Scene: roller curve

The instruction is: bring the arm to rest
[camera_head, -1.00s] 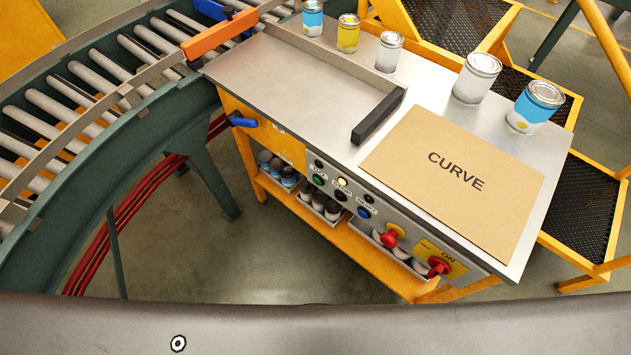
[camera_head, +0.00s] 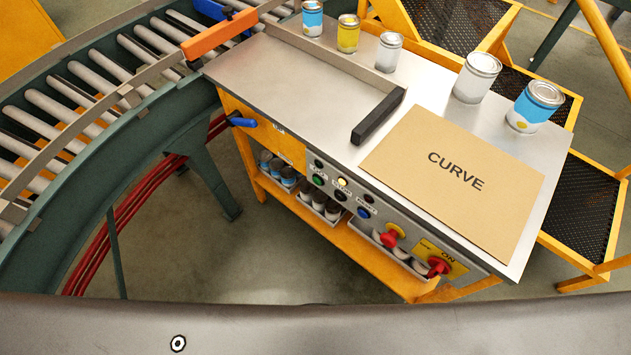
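Neither of my grippers shows in the head view, and no arm reaches over the workbench. A grey part of my own body (camera_head: 330,328) spans the bottom edge of the view. The steel-topped workbench (camera_head: 270,85) stands in the middle, with a tan board marked CURVE (camera_head: 455,180) flat on its right side. Several cans stand along the back: a blue and white can (camera_head: 312,18), a yellow can (camera_head: 348,34), a plain can (camera_head: 389,52), a larger plain can (camera_head: 476,78) and a large blue and white can (camera_head: 535,107).
A curved roller conveyor (camera_head: 80,90) runs along the left, with an orange bar (camera_head: 220,34) by the bench. The front panel has buttons and a red switch (camera_head: 438,267). Bare floor (camera_head: 270,260) lies before the bench.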

